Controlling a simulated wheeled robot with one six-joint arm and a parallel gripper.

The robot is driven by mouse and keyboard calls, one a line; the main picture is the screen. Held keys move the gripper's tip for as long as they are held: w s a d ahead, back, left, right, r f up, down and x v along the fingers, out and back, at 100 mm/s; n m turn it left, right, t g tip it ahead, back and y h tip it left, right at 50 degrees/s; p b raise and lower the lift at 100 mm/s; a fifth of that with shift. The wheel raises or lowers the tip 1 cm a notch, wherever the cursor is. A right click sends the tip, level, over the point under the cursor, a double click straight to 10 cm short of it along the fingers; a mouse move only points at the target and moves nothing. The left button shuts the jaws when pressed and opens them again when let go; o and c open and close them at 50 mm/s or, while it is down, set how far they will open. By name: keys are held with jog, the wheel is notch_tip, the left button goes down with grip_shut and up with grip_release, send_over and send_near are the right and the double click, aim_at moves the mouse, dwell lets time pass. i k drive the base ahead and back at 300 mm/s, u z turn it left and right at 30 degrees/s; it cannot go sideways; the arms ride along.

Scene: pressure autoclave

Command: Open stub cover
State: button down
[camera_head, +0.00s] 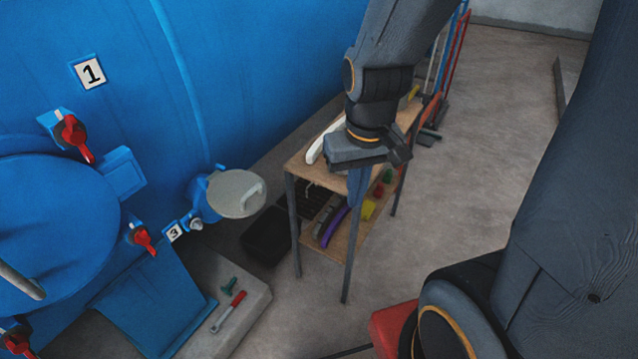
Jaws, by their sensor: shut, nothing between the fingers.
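The stub cover (233,192) is a round, light grey lid with a raised handle (254,195). It sits on a short blue stub (201,199) low on the side of the blue autoclave, near a label reading 3. The lid looks seated on the stub. My gripper (358,180) is to the right of the cover, above the wooden shelf, and points downward. It is shut and empty, apart from the cover. The far side of the stub is hidden under the lid.
A wooden shelf unit (310,157) with tools stands right of the cover, under my gripper. A black bin (268,236) is on the floor beside it.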

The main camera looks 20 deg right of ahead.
aim_at(233, 193)
jog(key=z, duration=0.65)
jog(key=k, duration=0.9)
jog(key=u, duration=1.95)
